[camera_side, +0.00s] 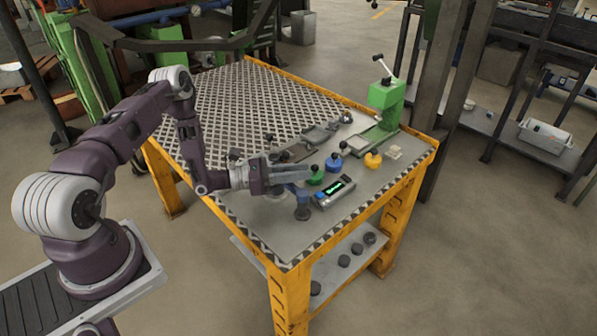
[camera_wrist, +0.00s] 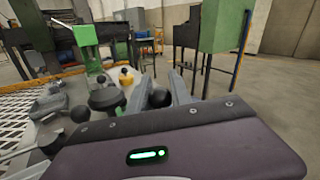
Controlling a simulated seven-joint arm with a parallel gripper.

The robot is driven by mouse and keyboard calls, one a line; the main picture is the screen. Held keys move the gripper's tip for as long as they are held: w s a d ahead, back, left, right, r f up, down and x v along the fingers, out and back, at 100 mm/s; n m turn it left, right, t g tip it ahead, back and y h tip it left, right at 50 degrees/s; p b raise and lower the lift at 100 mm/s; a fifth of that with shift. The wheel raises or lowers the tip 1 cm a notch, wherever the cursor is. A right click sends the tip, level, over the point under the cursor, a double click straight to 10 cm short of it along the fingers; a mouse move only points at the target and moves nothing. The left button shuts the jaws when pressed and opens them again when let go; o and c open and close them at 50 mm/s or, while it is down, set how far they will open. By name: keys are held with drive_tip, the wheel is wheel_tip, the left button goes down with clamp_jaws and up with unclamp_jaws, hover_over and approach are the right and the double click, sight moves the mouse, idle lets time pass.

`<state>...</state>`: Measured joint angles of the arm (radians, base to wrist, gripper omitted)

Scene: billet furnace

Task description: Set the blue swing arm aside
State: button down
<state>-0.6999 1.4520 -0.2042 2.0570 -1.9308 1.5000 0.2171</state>
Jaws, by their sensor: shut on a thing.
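My gripper (camera_side: 300,173) reaches in from the left, low over the near part of the bench. It is shut on a dark, bluish knobbed piece (camera_side: 302,212), which shows below the fingertips. In the wrist view a black ball knob (camera_wrist: 160,97) sits between the fingers (camera_wrist: 160,92). Whether the held piece touches the bench is unclear. A bright blue piece with a black knob (camera_side: 334,164) stands apart, beyond the fingertips. I cannot tell for sure which of the two is the blue swing arm.
A green knobbed piece (camera_side: 315,177) stands just beyond the fingertips. A display box (camera_side: 334,192) is beside the held piece. A yellow piece (camera_side: 373,160) and a green lever stand (camera_side: 385,97) are farther right. Bare bench shows near the front corner (camera_side: 285,240).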

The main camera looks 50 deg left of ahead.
drive_tip(key=shift+s, duration=0.1)
idle(0.7)
drive_tip(key=n+t+y, duration=0.1)
drive_tip(key=n+y, duration=0.1)
drive_tip(key=s+n+t+y, duration=0.1)
drive_tip(key=y, duration=0.2)
drive_tip(key=s+n+t+y, duration=0.1)
drive_tip(key=n+y, duration=0.1)
drive_tip(key=y, duration=0.1)
drive_tip(key=shift+a+n, duration=0.3)
drive_tip(key=shift+s+d+n+g+y, duration=0.15)
drive_tip(key=shift+s+n+y, duration=0.2)
drive_tip(key=shift+n+y, duration=0.7)
drive_tip(key=shift+s+a+n+g+y, duration=0.1)
drive_tip(key=shift+s+n+y, duration=0.4)
drive_tip(key=shift+y, duration=1)
drive_tip(key=shift+s+d+n+g+y, duration=0.1)
drive_tip(key=shift+s+n+g+y, duration=0.1)
drive_tip(key=shift+n+y, duration=0.9)
drive_tip(key=shift+y, duration=0.45)
drive_tip(key=c, duration=1.5)
unclamp_jaws()
drive_tip(key=shift+o, duration=0.2)
